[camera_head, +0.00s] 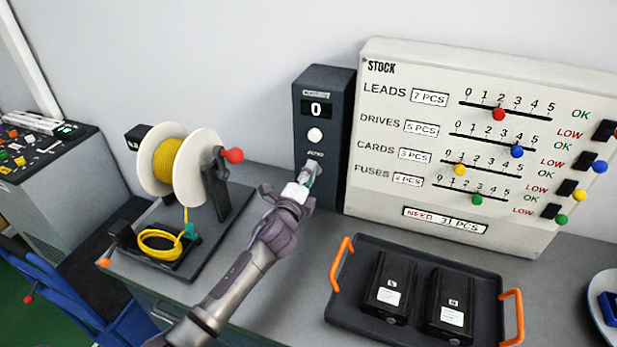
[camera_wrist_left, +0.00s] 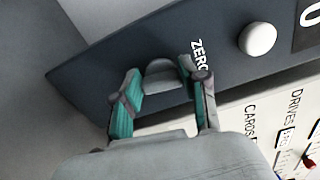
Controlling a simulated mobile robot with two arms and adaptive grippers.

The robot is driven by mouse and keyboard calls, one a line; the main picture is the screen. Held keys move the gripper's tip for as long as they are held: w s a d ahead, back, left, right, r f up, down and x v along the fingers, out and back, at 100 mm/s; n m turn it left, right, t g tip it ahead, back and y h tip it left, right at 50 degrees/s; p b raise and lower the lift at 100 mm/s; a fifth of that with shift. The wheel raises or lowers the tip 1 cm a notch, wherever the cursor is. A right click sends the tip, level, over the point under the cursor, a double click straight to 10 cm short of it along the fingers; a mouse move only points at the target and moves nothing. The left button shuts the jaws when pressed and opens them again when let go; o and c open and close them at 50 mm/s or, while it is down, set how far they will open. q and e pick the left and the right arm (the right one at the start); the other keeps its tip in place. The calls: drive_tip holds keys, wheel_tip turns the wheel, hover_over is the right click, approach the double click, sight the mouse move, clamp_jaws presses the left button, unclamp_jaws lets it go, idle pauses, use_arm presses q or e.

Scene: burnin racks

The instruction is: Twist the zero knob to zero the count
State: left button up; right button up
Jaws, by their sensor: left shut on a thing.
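The dark counter box (camera_head: 325,110) stands upright against the back wall, and its display (camera_head: 317,109) reads 0. A round white button (camera_head: 315,135) sits below the display; it also shows in the left wrist view (camera_wrist_left: 258,38). The grey zero knob (camera_wrist_left: 163,74) is under the ZERO label, low on the box's front face. My left gripper (camera_head: 311,171) is at the knob, with its teal-padded fingers on either side of it in the left wrist view (camera_wrist_left: 160,98). It is shut on the knob. In the head view the fingers mostly hide the knob. My right gripper is not in view.
The white stock board (camera_head: 430,205) with coloured sliders stands right of the box. A black tray (camera_head: 416,253) with orange handles holds two black drives in front of it. A cable reel (camera_head: 203,150) with yellow cable stands to the left on the grey bench (camera_head: 270,312).

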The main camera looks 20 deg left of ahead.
use_arm(q)
drive_tip(key=shift+f+n, duration=0.1)
drive_tip(key=shift+n, duration=0.5)
drive_tip(key=o, duration=1.1)
drive_tip(key=shift+o, duration=0.2)
drive_tip(key=shift+s, duration=0.1)
drive_tip(key=s, duration=1.2)
drive_tip(key=shift+a, duration=0.15)
drive_tip(key=shift+w, duration=0.1)
